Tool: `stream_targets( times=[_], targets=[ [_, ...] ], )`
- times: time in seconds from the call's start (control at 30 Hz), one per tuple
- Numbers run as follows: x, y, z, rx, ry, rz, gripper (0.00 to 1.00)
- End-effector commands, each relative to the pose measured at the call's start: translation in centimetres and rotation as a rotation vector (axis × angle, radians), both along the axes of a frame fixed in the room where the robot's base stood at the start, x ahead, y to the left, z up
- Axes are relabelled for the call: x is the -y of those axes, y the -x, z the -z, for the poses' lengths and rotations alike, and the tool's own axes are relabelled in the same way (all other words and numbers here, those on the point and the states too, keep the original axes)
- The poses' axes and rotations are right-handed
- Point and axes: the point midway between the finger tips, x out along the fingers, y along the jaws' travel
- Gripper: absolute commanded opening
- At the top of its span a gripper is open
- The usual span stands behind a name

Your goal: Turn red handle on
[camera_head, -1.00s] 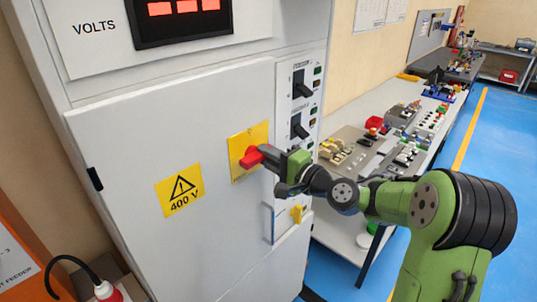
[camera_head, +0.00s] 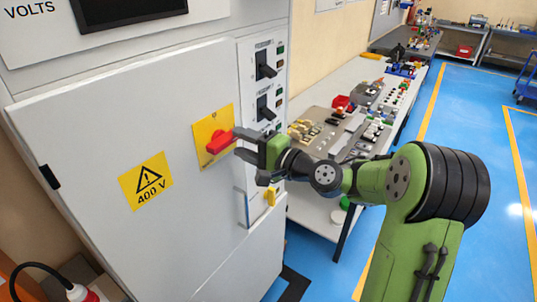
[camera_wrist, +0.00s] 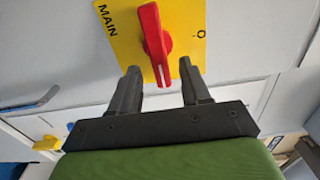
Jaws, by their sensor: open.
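The red handle (camera_head: 219,143) sits on a yellow plate (camera_head: 205,127) on the grey cabinet door. In the wrist view the red handle (camera_wrist: 153,38) has a white mark at its lower end, and the yellow plate (camera_wrist: 123,50) reads MAIN at left and O at right. My gripper (camera_head: 238,143) is at the handle's right side in the head view. In the wrist view my gripper (camera_wrist: 159,70) is open; the handle's lower end appears between the fingertips with a gap on each side. I cannot tell the depth between them.
Two black switches (camera_head: 265,85) are on the panel right of the door. A small yellow knob (camera_head: 270,196) is below. A bench (camera_head: 318,208) with electrical parts stands behind my arm. Blue floor (camera_head: 480,230) is open at right.

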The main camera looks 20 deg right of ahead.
Motion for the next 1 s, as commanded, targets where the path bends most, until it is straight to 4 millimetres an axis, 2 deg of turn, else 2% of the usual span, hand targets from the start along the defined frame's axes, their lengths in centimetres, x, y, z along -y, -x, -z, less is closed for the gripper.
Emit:
stream_targets(
  times=[0.03,0.3,0.4,0.6,1.0],
  targets=[
    [1.1,1.1,0.4,-0.002,0.000,0.009,0.47],
    [5.6,7.4,0.3,-0.001,-0.001,0.009,0.47],
    [6.7,8.9,0.2,0.000,-0.003,0.007,0.47],
    [7.5,10.2,0.1,0.000,-0.003,0.002,0.47],
    [7.4,10.2,0.1,0.000,-0.001,0.000,0.47]
  ],
)
